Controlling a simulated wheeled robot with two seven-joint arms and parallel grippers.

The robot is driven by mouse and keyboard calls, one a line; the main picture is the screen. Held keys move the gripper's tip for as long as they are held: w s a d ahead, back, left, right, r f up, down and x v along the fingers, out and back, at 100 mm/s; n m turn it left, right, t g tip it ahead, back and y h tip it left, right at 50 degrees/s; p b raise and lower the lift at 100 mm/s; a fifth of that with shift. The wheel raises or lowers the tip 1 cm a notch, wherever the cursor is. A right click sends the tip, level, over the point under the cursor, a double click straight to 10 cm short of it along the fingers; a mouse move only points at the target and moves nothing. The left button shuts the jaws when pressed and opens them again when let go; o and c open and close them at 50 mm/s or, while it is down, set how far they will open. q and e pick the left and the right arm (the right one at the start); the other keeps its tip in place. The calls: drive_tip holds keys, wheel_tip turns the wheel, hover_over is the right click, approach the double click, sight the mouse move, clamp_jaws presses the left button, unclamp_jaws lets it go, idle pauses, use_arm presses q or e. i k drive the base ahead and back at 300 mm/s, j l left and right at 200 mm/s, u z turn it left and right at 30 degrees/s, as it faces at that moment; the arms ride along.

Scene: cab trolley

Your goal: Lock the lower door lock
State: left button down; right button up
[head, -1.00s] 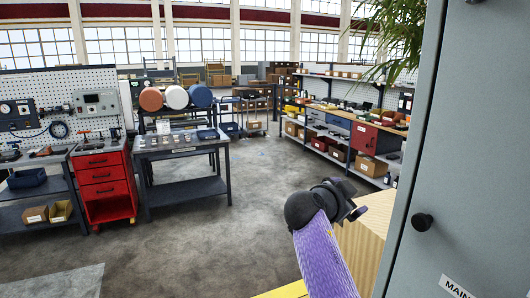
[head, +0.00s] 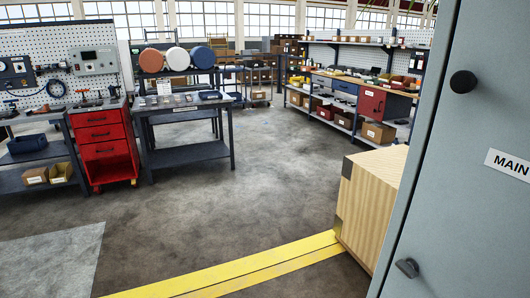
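A grey cabinet door (head: 470,190) fills the right side of the head view. A round black knob (head: 462,82) sits on its upper part. A small grey metal fitting (head: 407,268), perhaps the lower lock, is low on the door near its left edge. I cannot tell whether it is locked. A white label (head: 510,164) reading "MAIN" is cut off by the right edge of the picture. Neither of my grippers is in view.
A light wooden block or crate (head: 370,205) stands just left of the door on the floor. Yellow floor stripes (head: 240,268) run up to it. The floor (head: 230,210) in the middle is clear. Workbenches and a red drawer unit (head: 103,145) stand farther back.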

sight(409, 268)
drive_tip(key=z, duration=0.45)
drive_tip(key=j+z, duration=0.1)
drive_tip(key=z, duration=0.35)
drive_tip(key=i+j+z, duration=0.1)
drive_tip(key=z, duration=0.85)
drive_tip(key=j+z, duration=0.15)
drive_tip(key=z, duration=0.75)
drive_tip(key=k+j+u, duration=0.1)
drive_tip(key=j+u, duration=0.15)
drive_tip(key=u, duration=0.25)
drive_tip(key=j+u, duration=0.25)
drive_tip(key=u, duration=0.25)
